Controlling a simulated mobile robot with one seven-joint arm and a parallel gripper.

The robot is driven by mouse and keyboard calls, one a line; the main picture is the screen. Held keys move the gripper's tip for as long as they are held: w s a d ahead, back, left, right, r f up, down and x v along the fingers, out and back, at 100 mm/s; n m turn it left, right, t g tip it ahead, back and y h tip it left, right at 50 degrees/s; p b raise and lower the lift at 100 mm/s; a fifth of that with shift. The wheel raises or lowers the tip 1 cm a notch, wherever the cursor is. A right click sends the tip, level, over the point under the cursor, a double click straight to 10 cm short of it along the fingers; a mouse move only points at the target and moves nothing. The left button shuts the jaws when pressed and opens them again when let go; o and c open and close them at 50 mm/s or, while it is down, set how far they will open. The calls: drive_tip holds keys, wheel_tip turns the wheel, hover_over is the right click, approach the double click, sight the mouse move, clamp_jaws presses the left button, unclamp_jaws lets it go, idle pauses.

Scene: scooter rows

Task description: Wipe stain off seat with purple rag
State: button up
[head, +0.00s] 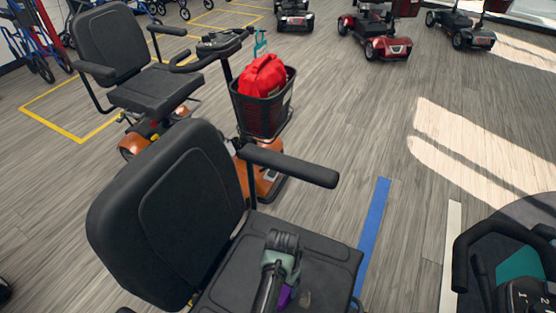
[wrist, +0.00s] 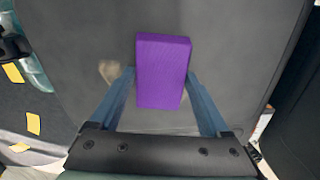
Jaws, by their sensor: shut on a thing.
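The purple rag (wrist: 163,70) is a block-like piece held between the two blue fingers of my gripper (wrist: 160,90) in the wrist view. In the head view my gripper (head: 282,268) is over the black seat (head: 325,255) of the nearest scooter, and a bit of the purple rag (head: 284,297) shows beside it. A pale tan stain (wrist: 109,72) lies on the seat just left of the rag in the wrist view, partly next to the left finger. I cannot tell whether the rag touches the seat. The stain is hidden in the head view.
The seat's backrest (head: 170,215) and armrest (head: 290,165) rise beside my arm. An orange scooter with a basket (head: 262,115) holding a red bag (head: 262,77) stands behind. A blue floor stripe (head: 374,225) and open floor lie to the right.

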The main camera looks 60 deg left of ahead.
drive_tip(key=shift+w+a+f+b, duration=0.1)
drive_tip(key=shift+w+a+b, duration=0.4)
drive_tip(key=shift+w+b, duration=0.25)
drive_tip(key=shift+w+a+f+b, duration=0.1)
drive_tip(key=shift+w+a+b, duration=0.35)
drive_tip(key=shift+w+b, duration=0.3)
drive_tip(key=shift+w+a+f+b, duration=0.1)
drive_tip(key=shift+w+a+b, duration=0.5)
drive_tip(key=shift+w, duration=0.25)
drive_tip(key=shift+w+r+b, duration=0.2)
drive_tip(key=shift+w+b, duration=0.1)
drive_tip(key=shift+a+r, duration=0.1)
drive_tip(key=shift+r, duration=0.1)
wheel_tip(320, 180, up, 6)
drive_tip(key=p, duration=0.6)
wheel_tip(320, 180, up, 3)
drive_tip(key=p, duration=0.3)
